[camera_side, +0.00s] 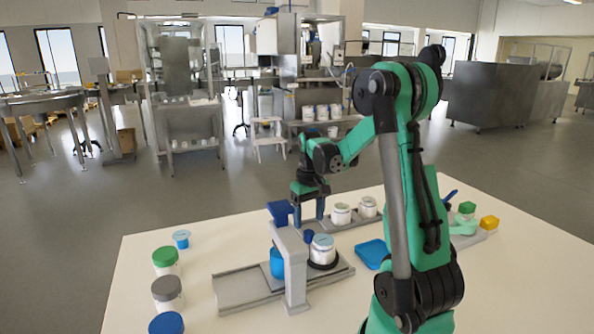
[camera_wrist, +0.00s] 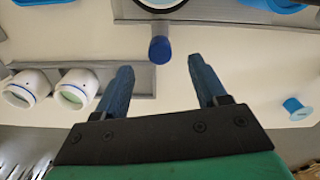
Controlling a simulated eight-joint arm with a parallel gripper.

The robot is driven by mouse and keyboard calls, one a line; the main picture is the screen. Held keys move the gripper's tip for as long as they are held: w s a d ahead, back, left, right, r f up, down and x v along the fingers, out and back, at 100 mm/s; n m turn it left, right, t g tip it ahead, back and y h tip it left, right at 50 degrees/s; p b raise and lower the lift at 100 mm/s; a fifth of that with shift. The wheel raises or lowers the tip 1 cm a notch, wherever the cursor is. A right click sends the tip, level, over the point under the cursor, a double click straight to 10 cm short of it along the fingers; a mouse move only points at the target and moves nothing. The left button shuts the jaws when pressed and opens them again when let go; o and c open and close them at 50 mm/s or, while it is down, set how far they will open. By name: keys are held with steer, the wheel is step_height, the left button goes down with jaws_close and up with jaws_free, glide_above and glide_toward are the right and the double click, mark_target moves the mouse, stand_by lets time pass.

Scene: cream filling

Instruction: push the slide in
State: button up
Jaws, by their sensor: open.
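The slide (camera_side: 322,262) is at the right end of the grey rail (camera_side: 236,289), and a white jar with a pale blue top (camera_side: 322,247) stands in its dark ring. A blue knob (camera_side: 309,236) shows just behind the jar. In the wrist view the knob (camera_wrist: 160,49) sticks out from the slide's grey plate, centred ahead of my fingers. My gripper (camera_side: 309,210) is open and empty, fingers pointing down, above and behind the knob. In the wrist view the gripper's fingers (camera_wrist: 160,68) are spread wider than the knob, with no contact visible.
A grey column with a blue hopper (camera_side: 281,211) stands over the rail, with a blue container (camera_side: 277,263) beside it. Two white jars (camera_side: 341,214) (camera_side: 367,207) stand on a rear rail. Lidded jars line the left. A blue tray (camera_side: 372,254) lies right.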

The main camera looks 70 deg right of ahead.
mark_target(309, 231)
steer(key=shift+f, duration=1.85)
jaws_close()
